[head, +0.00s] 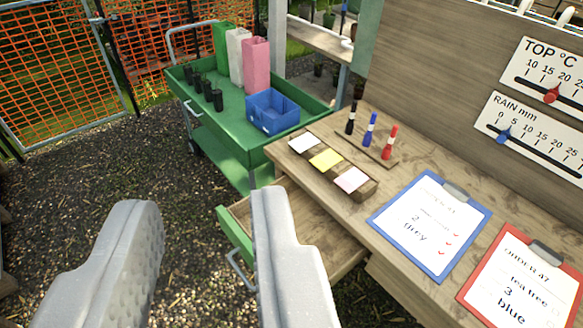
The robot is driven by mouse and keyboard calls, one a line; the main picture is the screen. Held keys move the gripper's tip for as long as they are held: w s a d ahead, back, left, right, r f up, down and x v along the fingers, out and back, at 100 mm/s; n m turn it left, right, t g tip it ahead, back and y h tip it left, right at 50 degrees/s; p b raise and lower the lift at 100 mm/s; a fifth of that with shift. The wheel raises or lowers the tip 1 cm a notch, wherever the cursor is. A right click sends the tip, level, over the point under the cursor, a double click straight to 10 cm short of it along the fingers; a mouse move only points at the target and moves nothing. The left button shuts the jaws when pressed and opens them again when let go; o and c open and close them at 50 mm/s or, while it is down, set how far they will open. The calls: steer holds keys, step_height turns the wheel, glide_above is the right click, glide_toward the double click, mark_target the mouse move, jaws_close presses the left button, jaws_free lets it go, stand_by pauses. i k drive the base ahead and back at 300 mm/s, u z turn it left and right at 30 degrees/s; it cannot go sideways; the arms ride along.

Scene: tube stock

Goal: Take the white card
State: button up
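The white card (303,143) lies in the leftmost section of a small wooden holder (317,170) on the wooden bench. A yellow card (326,160) sits in the middle section and a pale pink card (351,180) in the right one. My gripper (205,225) is in the lower left foreground, its two grey fingers wide apart with nothing between them. It is nearer to me than the bench, left of and below the cards in the picture.
A drawer (318,235) with a green front stands open below the bench. A green trolley (235,120) carries a blue bin (272,112), tall containers and small pots. Markers stand behind the cards. Blue (430,222) and red (525,283) clipboards lie to the right. Gravel ground at left is clear.

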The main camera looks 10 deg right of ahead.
mark_target(305, 141)
steer(key=u, duration=0.45)
steer(key=k, duration=1.05)
steer(key=u, duration=0.55)
steer(key=i, duration=1.45)
steer(key=z, duration=0.85)
steer(key=i, duration=1.1)
steer(key=z, duration=1.1)
steer(key=i, duration=0.55)
steer(key=z, duration=0.3)
steer(key=k, duration=0.9)
steer(key=z, duration=0.05)
